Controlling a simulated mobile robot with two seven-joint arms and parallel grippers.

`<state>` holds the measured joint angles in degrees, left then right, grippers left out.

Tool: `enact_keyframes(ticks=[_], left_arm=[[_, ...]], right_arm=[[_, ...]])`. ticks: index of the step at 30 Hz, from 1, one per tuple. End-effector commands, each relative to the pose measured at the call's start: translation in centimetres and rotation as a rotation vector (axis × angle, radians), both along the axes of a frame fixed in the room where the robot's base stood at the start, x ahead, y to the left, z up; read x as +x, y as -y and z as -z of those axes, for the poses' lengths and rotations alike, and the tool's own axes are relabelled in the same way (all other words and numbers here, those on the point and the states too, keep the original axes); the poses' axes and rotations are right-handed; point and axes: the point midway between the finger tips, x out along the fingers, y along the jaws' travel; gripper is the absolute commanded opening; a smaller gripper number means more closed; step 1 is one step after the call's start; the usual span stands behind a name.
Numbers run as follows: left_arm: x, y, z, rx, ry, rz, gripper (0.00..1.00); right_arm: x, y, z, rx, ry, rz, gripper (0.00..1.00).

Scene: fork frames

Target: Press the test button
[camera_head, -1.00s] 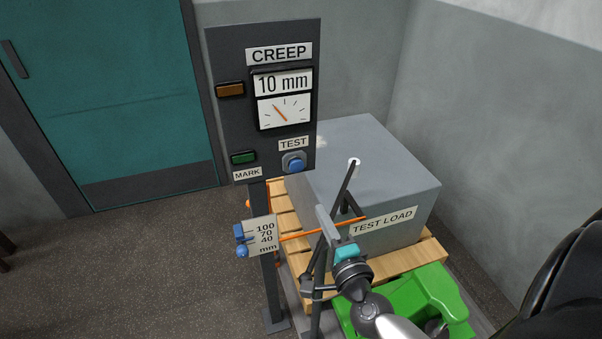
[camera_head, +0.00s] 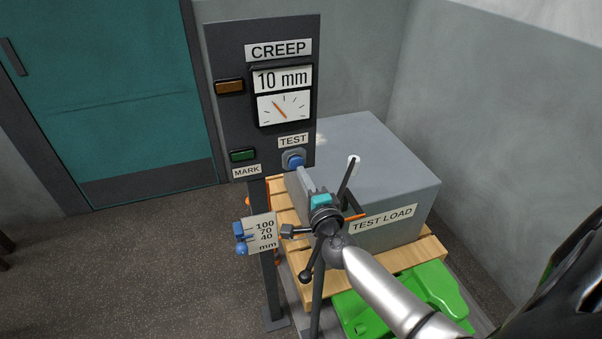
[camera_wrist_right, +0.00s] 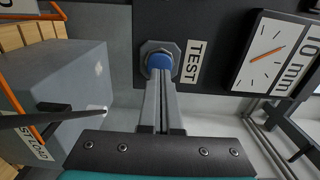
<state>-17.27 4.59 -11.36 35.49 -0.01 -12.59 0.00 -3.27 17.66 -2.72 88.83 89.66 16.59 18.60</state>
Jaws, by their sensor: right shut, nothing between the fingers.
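The blue test button (camera_head: 294,162) sits in a grey mount under the TEST label on the dark panel (camera_head: 232,48). It also shows in the right wrist view (camera_wrist_right: 159,63). My right gripper (camera_head: 303,172) is shut and empty. Its fingertips point at the button, just below it in the head view. In the wrist view the closed fingers (camera_wrist_right: 161,80) overlap the lower part of the button; I cannot tell whether they touch it. My left gripper is not in view.
A grey TEST LOAD block (camera_head: 392,175) stands on a wooden pallet (camera_head: 395,258) behind my right arm. A dark lever with a white tip (camera_head: 354,160) rises beside the gripper. A 100/70/40 mm scale plate (camera_head: 263,232) is at lower left. A green body (camera_head: 425,290) lies in front.

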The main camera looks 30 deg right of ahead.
Motion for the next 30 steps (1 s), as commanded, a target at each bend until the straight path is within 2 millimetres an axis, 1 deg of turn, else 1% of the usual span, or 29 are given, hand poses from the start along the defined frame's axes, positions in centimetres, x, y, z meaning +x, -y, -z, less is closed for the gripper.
enact_keyframes(ticks=[1,3,6,20,23,27,30], left_arm=[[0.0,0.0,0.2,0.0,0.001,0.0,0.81],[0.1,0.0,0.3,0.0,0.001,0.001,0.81],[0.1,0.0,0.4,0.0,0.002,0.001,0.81],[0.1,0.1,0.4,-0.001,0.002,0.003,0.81],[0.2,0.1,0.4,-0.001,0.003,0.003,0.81],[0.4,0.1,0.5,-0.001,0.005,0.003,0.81],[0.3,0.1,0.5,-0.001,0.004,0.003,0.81]], right_arm=[[0.6,0.1,0.1,-0.001,0.001,-0.001,0.0],[1.1,0.2,0.0,-0.001,0.001,-0.001,0.0],[1.6,0.4,0.0,0.0,0.0,-0.001,0.0],[2.0,0.5,0.0,0.0,0.0,-0.001,0.0],[2.5,0.6,0.0,0.0,0.001,0.0,0.0],[3.7,0.9,-0.1,0.0,0.001,0.001,0.0],[4.0,0.9,-0.1,0.001,0.002,0.0,0.0]])
